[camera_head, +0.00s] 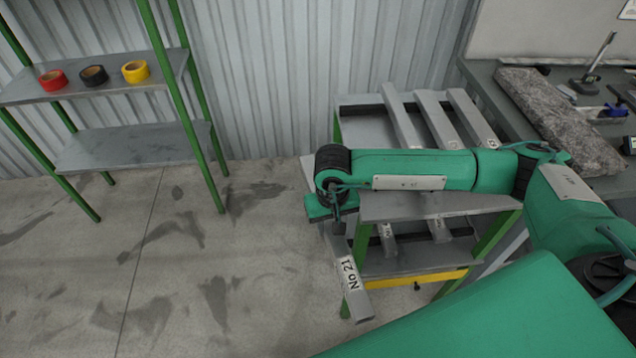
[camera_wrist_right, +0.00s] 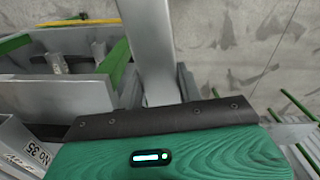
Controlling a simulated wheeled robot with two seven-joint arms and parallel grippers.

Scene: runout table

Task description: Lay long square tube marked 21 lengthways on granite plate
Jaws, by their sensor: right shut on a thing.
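The long grey square tube marked No 21 (camera_head: 356,298) hangs out past the left front end of the green-legged runout table, its labelled end pointing down toward the floor. My right gripper (camera_head: 336,222) is shut on this tube; the dark wrist hides the grip and part of the tube in the head view. In the right wrist view the tube (camera_wrist_right: 150,45) runs up from between the jaws (camera_wrist_right: 165,105). The granite plate (camera_head: 540,98), a long speckled grey slab, lies on the bench at the upper right, away from the gripper. My left gripper is not in view.
Several other grey tubes (camera_head: 437,120) lie on the runout table (camera_head: 380,210) under my right arm. One marked No 35 (camera_wrist_right: 28,150) shows in the wrist view. A height gauge (camera_head: 594,75) and small tools stand beside the plate. A shelf (camera_head: 125,148) with tape rolls stands left.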

